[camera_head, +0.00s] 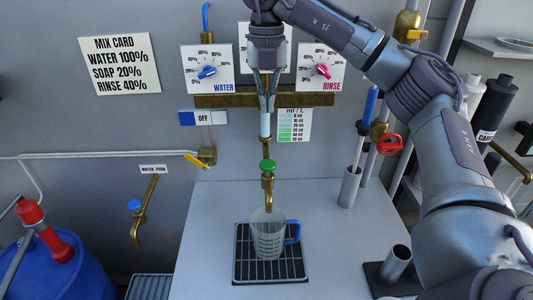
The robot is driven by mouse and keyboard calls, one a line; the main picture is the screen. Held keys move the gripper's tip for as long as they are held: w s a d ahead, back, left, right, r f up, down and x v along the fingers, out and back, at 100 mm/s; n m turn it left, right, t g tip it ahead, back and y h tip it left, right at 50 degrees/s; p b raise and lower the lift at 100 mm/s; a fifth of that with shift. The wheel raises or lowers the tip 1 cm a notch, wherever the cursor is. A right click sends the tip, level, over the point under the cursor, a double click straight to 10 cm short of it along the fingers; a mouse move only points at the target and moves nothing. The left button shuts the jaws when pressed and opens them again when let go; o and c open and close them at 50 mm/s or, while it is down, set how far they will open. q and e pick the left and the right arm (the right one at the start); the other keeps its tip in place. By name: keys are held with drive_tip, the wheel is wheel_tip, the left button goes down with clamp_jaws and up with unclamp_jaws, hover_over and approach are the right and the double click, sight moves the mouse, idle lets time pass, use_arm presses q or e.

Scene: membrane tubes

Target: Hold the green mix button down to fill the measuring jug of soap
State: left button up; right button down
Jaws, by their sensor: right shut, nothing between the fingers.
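The green mix button (268,166) sits on top of a brass tap (268,186). The clear measuring jug (266,241) with a blue handle stands upright under the spout. Its contents cannot be made out. My right gripper (266,106) points down, shut and empty, above the green button in the picture and apart from it. A pale upright cylinder (265,126) shows just below its fingertips; I cannot tell whether they touch. The gripper hides part of the middle dial panel. My left gripper is not in view.
The jug stands on a black drip grate (242,274) on a grey counter (208,235). WATER (207,70) and RINSE (322,68) dials flank my arm. A metal holder (349,187) stands at right. A blue drum (60,270) is at lower left. The counter left of the grate is clear.

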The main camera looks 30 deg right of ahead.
hover_over(267, 163)
wheel_tip(267, 163, down, 8)
drive_tip(key=shift+f+b, duration=0.1)
drive_tip(key=shift+b, duration=0.3)
wheel_tip(267, 163, down, 5)
drive_tip(key=shift+r+p, duration=0.1)
drive_tip(key=shift+p, duration=0.85)
drive_tip(key=shift+f, duration=0.45)
drive_tip(key=shift+f, duration=0.1)
wheel_tip(267, 163, down, 2)
drive_tip(key=shift+b, duration=0.85)
drive_tip(key=shift+s, duration=0.1)
